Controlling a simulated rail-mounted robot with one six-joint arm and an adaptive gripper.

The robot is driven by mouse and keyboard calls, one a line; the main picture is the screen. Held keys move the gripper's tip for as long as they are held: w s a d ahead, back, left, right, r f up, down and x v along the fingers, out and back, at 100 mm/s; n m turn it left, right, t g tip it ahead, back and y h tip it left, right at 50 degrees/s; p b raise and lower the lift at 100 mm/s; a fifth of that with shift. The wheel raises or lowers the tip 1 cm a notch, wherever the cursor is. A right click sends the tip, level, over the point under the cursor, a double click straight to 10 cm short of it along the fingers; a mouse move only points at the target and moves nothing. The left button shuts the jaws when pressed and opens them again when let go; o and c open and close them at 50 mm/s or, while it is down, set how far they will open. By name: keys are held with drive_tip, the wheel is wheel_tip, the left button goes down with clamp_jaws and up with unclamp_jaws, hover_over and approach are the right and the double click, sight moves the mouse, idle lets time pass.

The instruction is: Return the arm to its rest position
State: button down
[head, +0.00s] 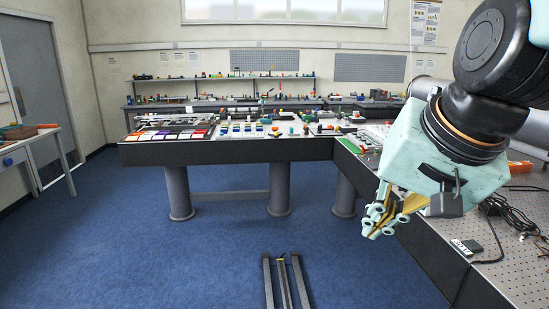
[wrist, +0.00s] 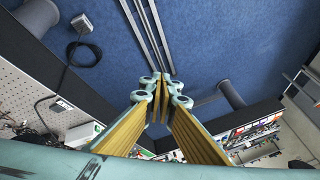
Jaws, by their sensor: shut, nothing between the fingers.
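My gripper (head: 372,234) hangs at the right of the head view, with its fingers pointing down and to the left. It is off the edge of the right-hand table, above the blue floor. In the wrist view my gripper (wrist: 160,78) shows its pale green joints and yellow finger pads, with the tips together. Nothing is held between them. My arm fills the upper right of the head view.
A long table (head: 225,155) with pipe parts and coloured samples stands ahead. A perforated table (head: 515,265) with black cables (head: 495,205) lies at the right, near my gripper. Metal rails (head: 286,280) run along the floor. Open blue floor (head: 150,260) lies at the left.

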drive_tip(key=s+d+f+n+g, duration=0.1)
drive_tip(key=s+n, duration=0.1)
drive_tip(key=s, duration=0.7)
drive_tip(key=s+d+f+n+g+h, duration=0.1)
drive_tip(key=s+d+f+n, duration=0.1)
drive_tip(key=s, duration=0.7)
drive_tip(key=shift+s+n, duration=0.2)
drive_tip(key=shift+n, duration=0.1)
drive_tip(key=shift+d+f, duration=0.1)
drive_tip(key=shift+d, duration=0.1)
